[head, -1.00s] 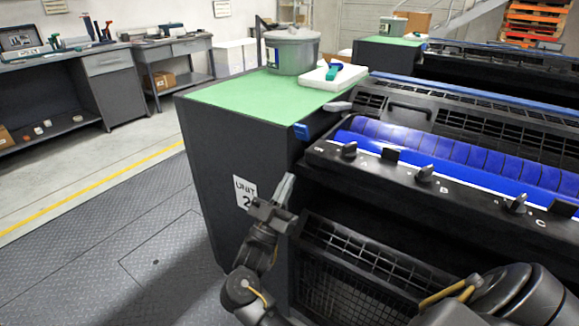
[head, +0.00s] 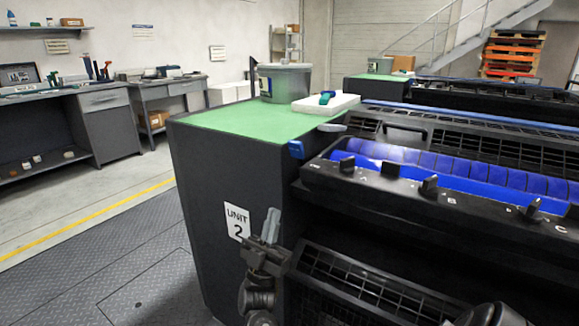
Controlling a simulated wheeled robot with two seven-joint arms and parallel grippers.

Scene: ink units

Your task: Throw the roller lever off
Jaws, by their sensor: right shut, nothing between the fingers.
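A lever with a blue end (head: 297,149) sticks out at the side of the dark press unit marked "UNIT 2" (head: 237,222), just below the green top. A grey handle (head: 331,127) lies a little above and right of it; I cannot tell for sure which is the roller lever. The blue ink roller (head: 430,164) runs behind the black front rail. My right gripper (head: 271,224) is shut and empty, fingers pointing up, beside the unit's label, below the blue-ended lever and apart from it. My left gripper is not in view.
The green top (head: 240,122) holds a grey bucket (head: 285,82) and a white pad (head: 326,103) with a blue-green tool. Black knobs (head: 429,186) line the front rail. A mesh guard (head: 370,285) stands right of my gripper. The floor (head: 120,250) at left is clear.

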